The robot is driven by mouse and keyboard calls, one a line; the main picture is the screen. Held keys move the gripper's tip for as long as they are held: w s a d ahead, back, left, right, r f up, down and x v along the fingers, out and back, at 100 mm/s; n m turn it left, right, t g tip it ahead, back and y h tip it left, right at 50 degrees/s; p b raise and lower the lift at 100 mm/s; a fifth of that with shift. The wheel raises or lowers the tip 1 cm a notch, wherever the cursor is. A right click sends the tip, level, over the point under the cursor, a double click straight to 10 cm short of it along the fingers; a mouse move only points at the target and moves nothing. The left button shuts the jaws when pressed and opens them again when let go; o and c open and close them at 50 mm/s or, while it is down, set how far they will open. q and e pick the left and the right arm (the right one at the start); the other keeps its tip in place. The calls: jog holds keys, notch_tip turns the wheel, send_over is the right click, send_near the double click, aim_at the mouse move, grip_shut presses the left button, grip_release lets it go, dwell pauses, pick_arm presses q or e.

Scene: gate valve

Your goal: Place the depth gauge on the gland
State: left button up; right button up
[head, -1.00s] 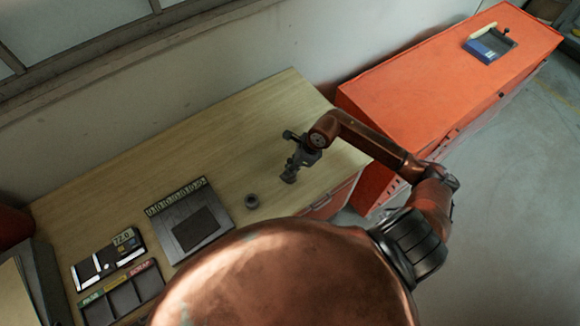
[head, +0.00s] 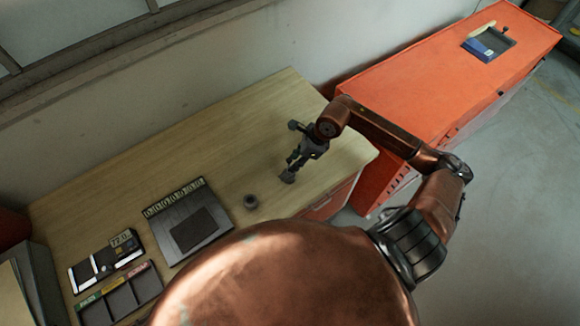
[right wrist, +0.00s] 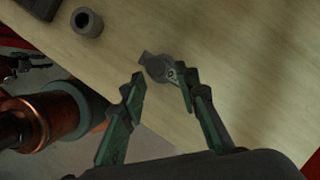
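My right gripper (head: 298,160) is over the right part of the wooden bench. In the right wrist view its two green-and-black fingers (right wrist: 160,75) stand apart. A small grey metal piece (right wrist: 157,66) lies just beyond and between the fingertips; I cannot tell whether the right finger touches it. It also shows below the gripper in the head view (head: 287,177). A short grey hollow cylinder (head: 251,201) stands apart to the left, also visible in the right wrist view (right wrist: 87,22). I cannot tell for sure which piece is the depth gauge or gland. My left gripper is out of view.
A dark labelled plate (head: 169,215) lies left of the cylinder. A panel reading 72.0 (head: 120,240) and a compartment tray (head: 137,304) are farther left. An orange cabinet (head: 420,75) stands right of the bench. The bench's back middle is clear.

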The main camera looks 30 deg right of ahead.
jog(key=b+v, duration=0.1)
jog(key=v, duration=0.5)
jog(key=shift+r, duration=0.25)
jog(key=shift+s+d, duration=0.1)
jog(key=shift+c, duration=0.6)
